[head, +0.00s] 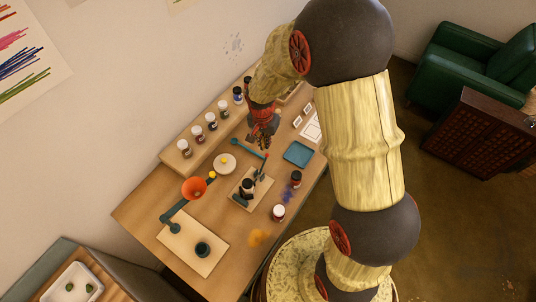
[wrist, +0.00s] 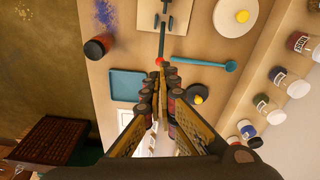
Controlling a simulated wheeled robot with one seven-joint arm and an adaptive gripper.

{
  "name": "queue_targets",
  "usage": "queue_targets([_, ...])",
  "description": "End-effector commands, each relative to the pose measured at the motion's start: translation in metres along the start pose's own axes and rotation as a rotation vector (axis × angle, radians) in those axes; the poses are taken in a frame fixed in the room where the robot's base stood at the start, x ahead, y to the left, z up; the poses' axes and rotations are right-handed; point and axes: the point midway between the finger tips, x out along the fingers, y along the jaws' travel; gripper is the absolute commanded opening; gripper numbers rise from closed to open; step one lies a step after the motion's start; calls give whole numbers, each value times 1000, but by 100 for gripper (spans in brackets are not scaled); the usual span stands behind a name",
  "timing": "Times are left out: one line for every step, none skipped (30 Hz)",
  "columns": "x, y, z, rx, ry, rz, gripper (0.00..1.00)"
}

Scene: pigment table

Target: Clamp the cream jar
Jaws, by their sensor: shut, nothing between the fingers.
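A clamp on a pale board (head: 240,201) stands mid-table. The clamp's dark handle (head: 261,170) ends in a red knob (wrist: 159,61). The board also shows at the top of the wrist view (wrist: 180,22), cut off by the frame edge. My gripper (head: 264,146) is shut and empty. Its fingertips (wrist: 160,74) point toward the red knob, close to it in the wrist view; contact is not clear.
A teal tray (head: 299,153) is to the right. A row of jars stands on the raised shelf (head: 178,165). Two loose jars, one dark (head: 296,178) and one white-lidded (head: 279,212), stand near the front edge.

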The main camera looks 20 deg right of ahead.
Motion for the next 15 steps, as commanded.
queue_targets([0, 0, 0, 0, 0, 0, 0])
queue_targets([0, 0, 0, -1, 0, 0, 0])
queue_targets([1, 0, 0, -1, 0, 0, 0])
queue_targets([2, 0, 0, -1, 0, 0, 0])
queue_targets([3, 0, 0, -1, 0, 0, 0])
queue_targets([4, 0, 0, -1, -1, 1, 0])
queue_targets([6, 0, 0, -1, -1, 1, 0])
queue_targets([8, 0, 0, -1, -1, 1, 0])
queue_targets([11, 0, 0, -1, -1, 1, 0])
queue_targets([14, 0, 0, -1, -1, 1, 0])
queue_targets([16, 0, 0, -1, -1, 1, 0])
queue_targets([20, 0, 0, -1, -1, 1, 0])
queue_targets([24, 0, 0, -1, -1, 1, 0])
queue_targets([27, 0, 0, -1, -1, 1, 0])
queue_targets([32, 0, 0, -1, -1, 1, 0])
